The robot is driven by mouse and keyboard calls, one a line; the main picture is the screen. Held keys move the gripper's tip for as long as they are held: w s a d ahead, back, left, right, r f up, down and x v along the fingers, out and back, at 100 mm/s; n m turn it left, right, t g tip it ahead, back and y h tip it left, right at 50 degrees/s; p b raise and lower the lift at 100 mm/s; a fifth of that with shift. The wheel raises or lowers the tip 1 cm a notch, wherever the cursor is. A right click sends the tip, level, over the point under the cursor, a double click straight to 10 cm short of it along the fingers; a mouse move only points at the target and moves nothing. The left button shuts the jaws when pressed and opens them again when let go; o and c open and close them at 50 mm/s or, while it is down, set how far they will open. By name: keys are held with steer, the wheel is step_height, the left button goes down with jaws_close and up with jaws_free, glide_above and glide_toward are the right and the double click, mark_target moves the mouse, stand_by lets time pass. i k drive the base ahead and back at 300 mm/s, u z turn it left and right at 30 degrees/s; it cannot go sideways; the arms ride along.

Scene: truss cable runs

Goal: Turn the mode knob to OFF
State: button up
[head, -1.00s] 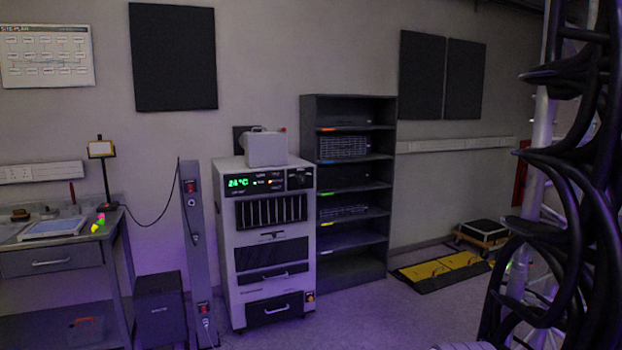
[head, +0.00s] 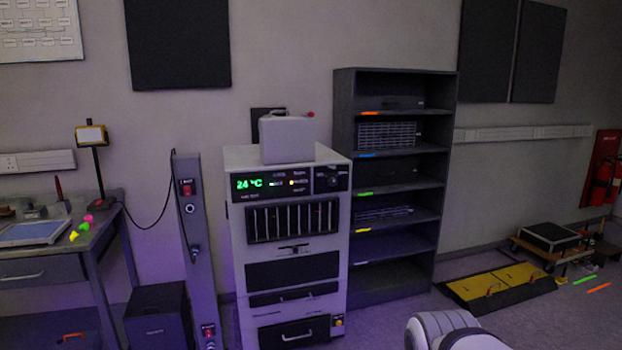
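The mode knob (head: 331,178) is a dark dial at the top right of the front panel of a white cabinet unit (head: 240,262). Its pointer and labels are too small to read. Left of it, a green display (head: 249,184) reads 24 °C, with small lit indicators beside it. A white and grey rounded part, which looks like my own arm, shows at the bottom edge right of the cabinet. My gripper's fingers are not in view, and nothing touches the knob.
A workbench (head: 60,246) is at far left. Yellow floor ramps (head: 497,283) lie right. Floor in front right is open.

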mark_target(332, 181)
steer(key=u, duration=0.15)
steer(key=i, duration=2.2)
steer(key=z, duration=0.25)
